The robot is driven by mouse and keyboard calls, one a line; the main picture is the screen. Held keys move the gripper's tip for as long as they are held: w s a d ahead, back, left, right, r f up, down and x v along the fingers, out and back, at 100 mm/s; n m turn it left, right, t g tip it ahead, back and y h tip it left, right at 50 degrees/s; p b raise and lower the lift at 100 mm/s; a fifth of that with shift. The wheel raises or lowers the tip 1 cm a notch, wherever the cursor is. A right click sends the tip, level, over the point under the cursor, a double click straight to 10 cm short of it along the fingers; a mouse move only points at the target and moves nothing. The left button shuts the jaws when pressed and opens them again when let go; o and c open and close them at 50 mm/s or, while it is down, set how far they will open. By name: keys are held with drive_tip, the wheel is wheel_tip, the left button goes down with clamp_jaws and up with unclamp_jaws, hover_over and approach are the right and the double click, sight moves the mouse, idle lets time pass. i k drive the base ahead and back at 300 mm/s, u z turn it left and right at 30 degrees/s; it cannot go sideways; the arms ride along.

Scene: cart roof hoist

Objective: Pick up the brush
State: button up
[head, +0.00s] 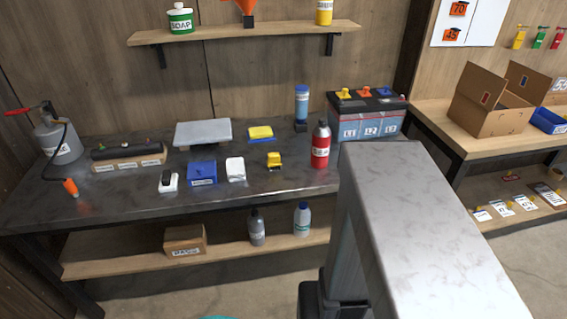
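I cannot pick out a brush for certain. Small items on the dark workbench (115,205) are too small to identify surely. One is a black-and-white item (168,182) near the front edge. Another is a yellow block-like item (274,160) right of a white packet (235,169). A yellow pad (261,132) lies on something blue behind it. A large grey link of my arm fills the lower right and hides part of the bench and floor. My gripper's fingers are not in view.
The bench also holds a sprayer (58,143), grey plate (202,134), blue box (202,173), red bottle (320,146), blue-topped can (301,103) and battery (365,117). A shelf (280,32) hangs above. A cardboard box (490,112) stands right. The bench's front left is clear.

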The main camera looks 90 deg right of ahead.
sight(274, 161)
drive_tip(key=z, duration=0.05)
drive_tip(key=k, duration=1)
drive_tip(key=z, duration=0.3)
